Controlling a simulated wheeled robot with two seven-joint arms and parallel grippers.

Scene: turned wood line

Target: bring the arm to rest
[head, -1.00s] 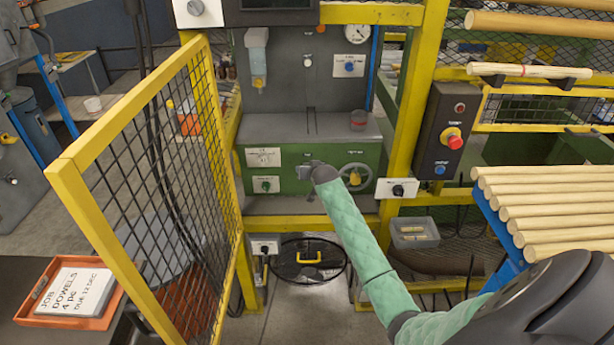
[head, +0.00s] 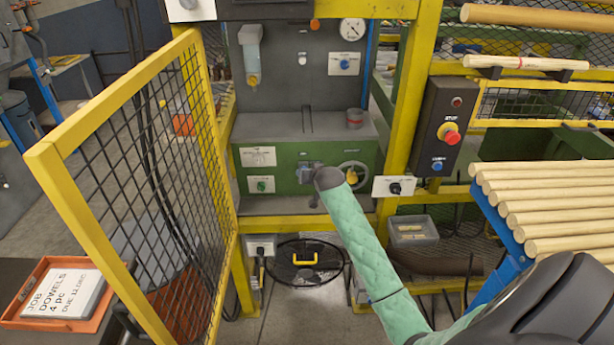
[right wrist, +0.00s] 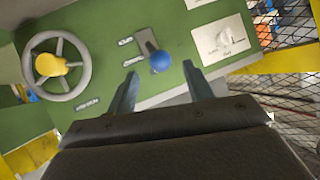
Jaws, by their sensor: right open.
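My right arm (head: 352,225) in green quilted covering reaches from the lower right of the head view to the green machine front (head: 285,188). My right gripper (head: 308,172) is close to that front, left of the handwheel (head: 352,177). In the right wrist view my right gripper (right wrist: 160,72) is open, its two fingers apart. A blue ball knob (right wrist: 161,62) on a lever shows between the fingertips in the picture. The fingers do not close on it, and I cannot tell how deep it lies between them. My left gripper is not in view.
A yellow mesh gate (head: 140,150) stands at left. Yellow posts (head: 408,110) and a control box with a red button (head: 450,135) stand to the right. Wooden dowels (head: 545,205) lie on a blue rack at right. An orange tray (head: 30,318) holds a job card.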

